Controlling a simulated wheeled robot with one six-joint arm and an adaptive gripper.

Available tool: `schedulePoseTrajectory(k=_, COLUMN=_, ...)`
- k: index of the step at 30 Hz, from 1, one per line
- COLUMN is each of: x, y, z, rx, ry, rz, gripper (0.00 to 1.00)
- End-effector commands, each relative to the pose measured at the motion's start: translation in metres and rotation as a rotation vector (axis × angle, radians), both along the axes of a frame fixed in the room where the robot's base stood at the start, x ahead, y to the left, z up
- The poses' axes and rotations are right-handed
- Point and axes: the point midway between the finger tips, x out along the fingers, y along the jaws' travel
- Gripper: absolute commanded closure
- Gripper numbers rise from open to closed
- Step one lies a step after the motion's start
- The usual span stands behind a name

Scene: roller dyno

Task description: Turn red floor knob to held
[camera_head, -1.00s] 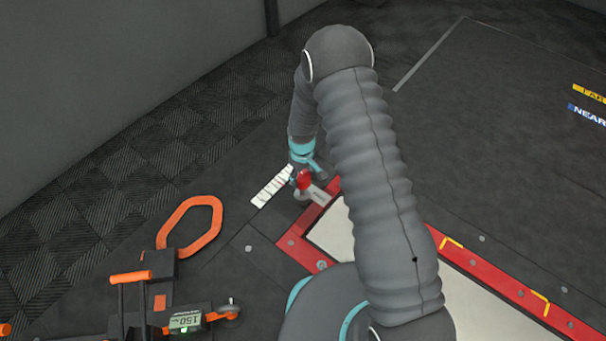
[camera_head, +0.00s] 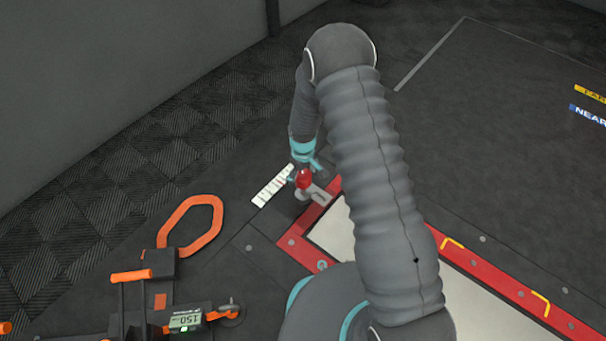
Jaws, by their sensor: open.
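The red floor knob (camera_head: 304,179) stands at the far left corner of the red-framed floor pit, on a pale metal base (camera_head: 317,194). My gripper (camera_head: 304,171) is at the knob, reaching down from above and behind it. Its jaws are open; the knob lies between or right in front of them, and I cannot tell whether they touch it. A white label strip (camera_head: 273,187) lies on the floor just left of the knob, its writing too small to read. The far side of the knob is hidden by my gripper.
The red frame (camera_head: 293,242) borders a pale plate (camera_head: 335,229), partly hidden by my arm. A grey wall rises at left.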

Motion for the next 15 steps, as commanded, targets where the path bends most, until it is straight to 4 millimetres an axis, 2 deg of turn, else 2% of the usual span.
schedulePoseTrajectory(k=15, x=-0.001, y=0.002, z=0.092, rx=0.001, ry=-0.004, rz=0.003, gripper=0.13)
